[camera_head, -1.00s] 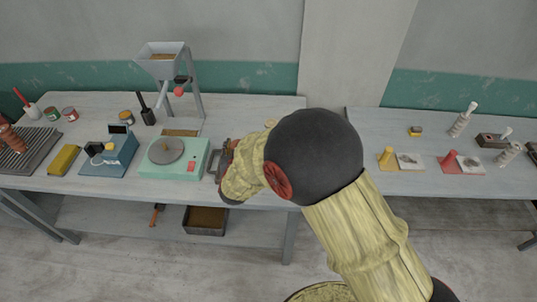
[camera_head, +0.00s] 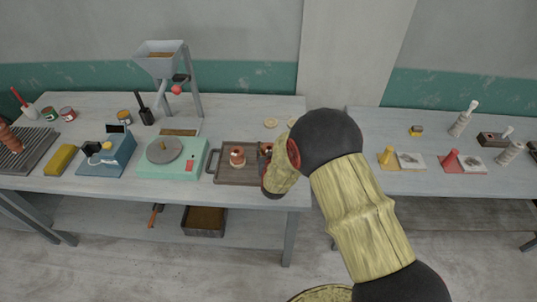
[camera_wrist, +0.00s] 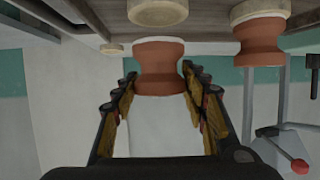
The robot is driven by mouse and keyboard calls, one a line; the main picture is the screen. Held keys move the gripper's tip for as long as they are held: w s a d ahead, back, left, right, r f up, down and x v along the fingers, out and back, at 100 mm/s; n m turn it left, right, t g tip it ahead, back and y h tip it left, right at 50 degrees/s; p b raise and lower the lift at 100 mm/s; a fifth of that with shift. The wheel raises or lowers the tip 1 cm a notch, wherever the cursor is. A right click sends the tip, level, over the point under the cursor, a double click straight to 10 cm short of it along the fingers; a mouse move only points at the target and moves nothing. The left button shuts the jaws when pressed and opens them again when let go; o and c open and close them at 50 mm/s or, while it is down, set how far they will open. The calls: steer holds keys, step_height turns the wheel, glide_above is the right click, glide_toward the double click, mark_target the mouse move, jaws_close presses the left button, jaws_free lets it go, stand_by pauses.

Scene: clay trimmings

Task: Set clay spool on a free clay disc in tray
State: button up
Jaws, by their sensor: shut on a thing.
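The dark tray (camera_head: 225,176) lies on the left table. One reddish-brown clay spool (camera_head: 238,157) stands on a pale disc in it; it also shows in the wrist view (camera_wrist: 262,42). My gripper (camera_wrist: 160,88) is shut on another clay spool (camera_wrist: 160,68), between its fingertips. In the upside-down wrist view, a pale clay disc (camera_wrist: 157,12) lies on the tray in line with the held spool, with a small gap seeming to separate them. In the head view my gripper (camera_head: 268,153) is at the tray's right side, and my arm hides part of the tray.
A green scale (camera_head: 171,162) stands left of the tray, beside a blue device (camera_head: 110,155). A hopper on a stand (camera_head: 162,62) rises behind. A pale disc (camera_head: 270,123) lies on the table behind the tray. The right table (camera_head: 440,150) carries other items.

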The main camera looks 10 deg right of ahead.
steer(key=shift+a+f, duration=0.1)
steer(key=shift+f, duration=1.15)
steer(key=shift+f, duration=0.15)
steer(key=o, duration=1.4)
